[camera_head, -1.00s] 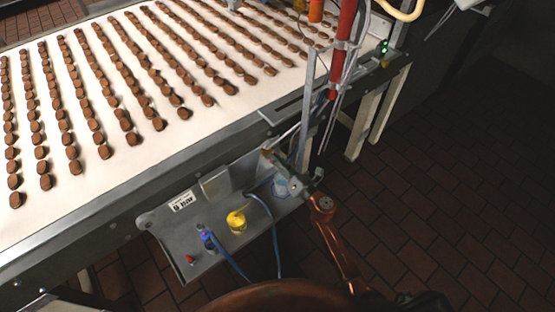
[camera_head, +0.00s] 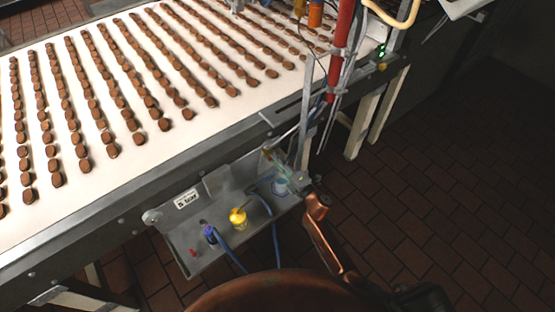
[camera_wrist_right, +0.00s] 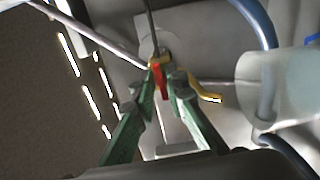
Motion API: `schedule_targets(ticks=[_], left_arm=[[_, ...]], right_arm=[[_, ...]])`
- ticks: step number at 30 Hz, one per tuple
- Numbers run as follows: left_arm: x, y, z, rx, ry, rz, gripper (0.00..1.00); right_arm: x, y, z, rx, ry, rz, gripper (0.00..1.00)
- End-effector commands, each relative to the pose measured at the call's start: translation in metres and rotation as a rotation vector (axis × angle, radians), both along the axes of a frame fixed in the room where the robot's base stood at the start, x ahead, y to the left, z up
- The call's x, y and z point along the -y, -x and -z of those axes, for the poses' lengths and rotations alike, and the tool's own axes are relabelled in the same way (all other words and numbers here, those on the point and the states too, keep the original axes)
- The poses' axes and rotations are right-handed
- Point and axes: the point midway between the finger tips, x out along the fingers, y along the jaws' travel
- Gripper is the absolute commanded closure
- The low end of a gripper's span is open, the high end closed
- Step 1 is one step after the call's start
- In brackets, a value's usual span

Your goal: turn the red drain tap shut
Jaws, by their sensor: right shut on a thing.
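The red drain tap handle (camera_wrist_right: 158,80) is a small red lever at a brass-coloured fitting, seen in the right wrist view. My right gripper (camera_wrist_right: 165,82) has its green fingers on either side of the red lever and is shut on it. My left gripper is not in view.
The grey metal tray (camera_head: 200,265) holds a yellow-topped container (camera_head: 238,217), a blue-topped one (camera_head: 210,234) and a clear cup (camera_head: 280,186) with blue hoses. The conveyor (camera_head: 215,140) with rows of brown biscuits is above. A red upright pipe (camera_head: 341,45) stands close by; floor to the right is clear.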

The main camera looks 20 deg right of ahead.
Motion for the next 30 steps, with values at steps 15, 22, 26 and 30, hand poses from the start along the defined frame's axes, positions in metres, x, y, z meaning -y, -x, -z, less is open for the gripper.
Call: schedule_targets(ticks=[15, 22, 26, 30], left_arm=[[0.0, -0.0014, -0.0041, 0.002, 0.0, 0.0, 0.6], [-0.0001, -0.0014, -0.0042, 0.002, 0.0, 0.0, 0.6], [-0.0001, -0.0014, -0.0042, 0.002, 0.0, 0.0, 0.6], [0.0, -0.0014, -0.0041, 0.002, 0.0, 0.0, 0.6]], right_arm=[[0.0009, 0.0002, 0.0017, -0.029, -0.074, 0.002, 1.0], [0.001, 0.0003, 0.0018, -0.028, -0.073, 0.002, 0.87], [0.0007, 0.0002, 0.0015, -0.028, -0.073, 0.001, 0.78], [0.0003, 0.0, 0.0011, -0.027, -0.072, 0.0, 0.77]])
